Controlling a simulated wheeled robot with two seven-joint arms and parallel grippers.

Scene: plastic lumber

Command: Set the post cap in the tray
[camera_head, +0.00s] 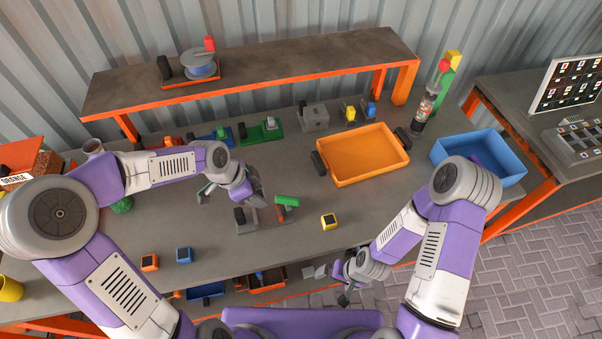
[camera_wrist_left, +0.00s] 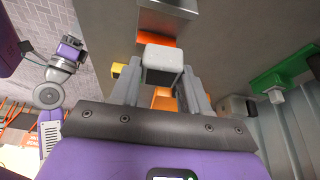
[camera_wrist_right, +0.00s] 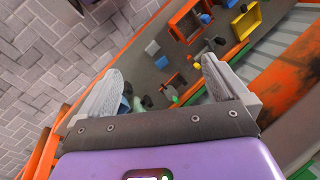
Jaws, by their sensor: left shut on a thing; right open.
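My left gripper (camera_head: 236,196) is over the middle of the bench. In the left wrist view its fingers are shut on a pale grey block (camera_wrist_left: 163,62); I cannot tell whether this is the post cap. In the head view the gripper largely hides this block. Small dark-topped caps lie on the bench: yellow (camera_head: 329,221), blue (camera_head: 184,255) and orange (camera_head: 150,262). The orange tray (camera_head: 338,180) with black handles stands to the right, apart from the left gripper, and looks empty. My right gripper (camera_head: 338,282) is open and empty at the bench's front edge.
A grey fixture with a green handle (camera_head: 286,201) stands close to the left gripper. A raised shelf (camera_head: 270,68) runs along the back. A blue bin (camera_head: 478,158) and a bottle (camera_head: 426,107) stand right of the tray. The bench front is mostly clear.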

